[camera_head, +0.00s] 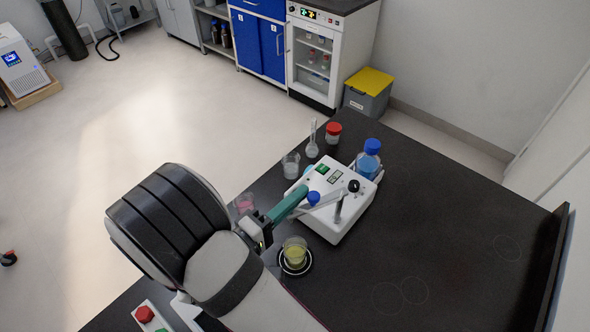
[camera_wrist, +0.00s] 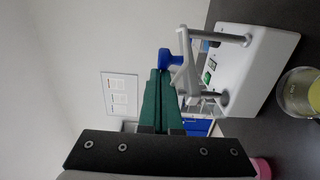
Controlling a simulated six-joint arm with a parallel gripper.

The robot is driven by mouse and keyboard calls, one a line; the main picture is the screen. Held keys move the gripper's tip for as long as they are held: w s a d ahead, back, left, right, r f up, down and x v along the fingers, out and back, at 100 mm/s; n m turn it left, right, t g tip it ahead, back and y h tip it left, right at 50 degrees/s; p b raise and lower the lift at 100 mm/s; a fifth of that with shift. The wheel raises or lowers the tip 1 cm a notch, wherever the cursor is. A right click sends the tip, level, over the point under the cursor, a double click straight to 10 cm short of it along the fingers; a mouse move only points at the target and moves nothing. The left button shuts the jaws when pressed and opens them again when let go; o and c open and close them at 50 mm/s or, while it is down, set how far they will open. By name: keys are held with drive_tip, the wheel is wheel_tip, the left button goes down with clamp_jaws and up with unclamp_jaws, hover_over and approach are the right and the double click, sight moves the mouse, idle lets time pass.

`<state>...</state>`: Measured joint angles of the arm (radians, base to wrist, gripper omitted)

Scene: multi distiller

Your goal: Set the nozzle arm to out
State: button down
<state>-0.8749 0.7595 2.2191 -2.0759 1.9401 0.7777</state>
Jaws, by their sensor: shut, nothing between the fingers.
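The white multi distiller (camera_head: 328,231) stands on the black bench, with a green switch and a small display on top. Its nozzle arm (camera_head: 328,199) is a pale bar on the top with a blue knob (camera_head: 313,198) near its left part. In the wrist view the pale arm (camera_wrist: 187,75) shows beside the blue knob (camera_wrist: 172,58), with a metal rod running off it. My gripper (camera_head: 303,191) has green fingers, shut and empty, with tips close beside the blue knob; I cannot tell if they touch. The fingers also show in the wrist view (camera_wrist: 161,75).
A beaker of yellow-green liquid (camera_head: 295,253) stands in front of the distiller on a round dark base. A pink-filled beaker (camera_head: 244,203), an empty beaker (camera_head: 291,164), a flask (camera_head: 312,145), a red-lidded jar (camera_head: 333,133) and a blue bottle (camera_head: 367,162) surround it. The bench right side is clear.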

drive_tip(key=shift+s+d, duration=0.3)
drive_tip(key=shift+s, duration=0.4)
drive_tip(key=shift+s+d, duration=0.15)
